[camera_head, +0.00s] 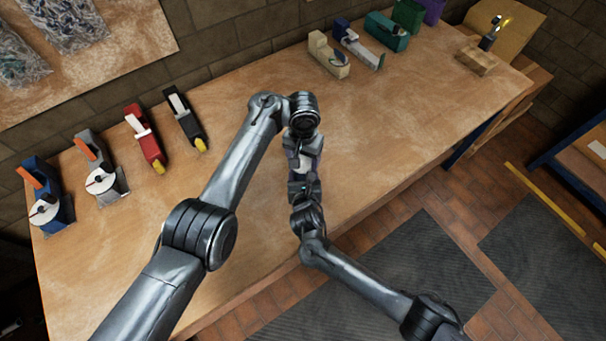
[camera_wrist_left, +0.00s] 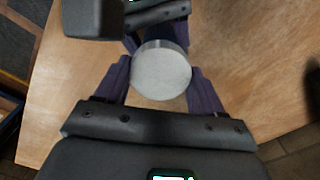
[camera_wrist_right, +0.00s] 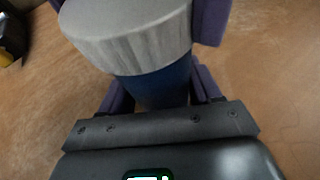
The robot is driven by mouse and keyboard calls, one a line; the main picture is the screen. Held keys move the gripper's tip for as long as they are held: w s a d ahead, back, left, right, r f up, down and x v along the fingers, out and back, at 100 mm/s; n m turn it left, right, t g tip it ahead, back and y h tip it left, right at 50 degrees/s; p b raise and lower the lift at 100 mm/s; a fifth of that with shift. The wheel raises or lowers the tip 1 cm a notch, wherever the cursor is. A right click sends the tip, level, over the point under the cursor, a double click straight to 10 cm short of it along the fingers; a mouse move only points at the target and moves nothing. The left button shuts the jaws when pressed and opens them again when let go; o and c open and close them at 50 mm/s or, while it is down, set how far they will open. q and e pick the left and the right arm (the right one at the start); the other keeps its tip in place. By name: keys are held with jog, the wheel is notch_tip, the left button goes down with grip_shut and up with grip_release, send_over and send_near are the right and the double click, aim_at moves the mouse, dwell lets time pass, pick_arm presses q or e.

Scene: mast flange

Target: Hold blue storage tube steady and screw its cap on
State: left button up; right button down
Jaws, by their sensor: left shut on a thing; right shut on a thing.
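The blue storage tube (camera_wrist_right: 155,88) is gripped low in the right wrist view, with the pale grey cap (camera_wrist_right: 125,35) on top of it. No gap shows between cap and tube; I cannot tell how tightly they are joined. My right gripper (camera_wrist_right: 160,90) is shut on the tube, purple fingers on either side. My left gripper (camera_wrist_left: 160,80) is shut on the cap, whose round flat top (camera_wrist_left: 160,68) faces the left wrist camera. In the head view the two grippers meet above the bench, and the arms hide most of tube and cap.
The wooden bench (camera_head: 400,120) is clear around the grippers. Blue (camera_head: 48,205), grey (camera_head: 103,180), red (camera_head: 146,142) and black (camera_head: 186,122) tape dispensers stand at the left. A beige dispenser (camera_head: 327,55) and several others line the back right. The bench's front edge is close.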

pick_arm(q)
jog(key=m, duration=0.7)
jog(key=shift+m, duration=0.3)
jog(key=m, duration=0.8)
jog(key=shift+m, duration=0.4)
jog(key=m, duration=1.2)
jog(key=shift+m, duration=0.3)
jog(key=m, duration=0.3)
jog(key=o, duration=1.2)
jog(key=shift+f, duration=0.1)
jog(key=shift+c, duration=0.2)
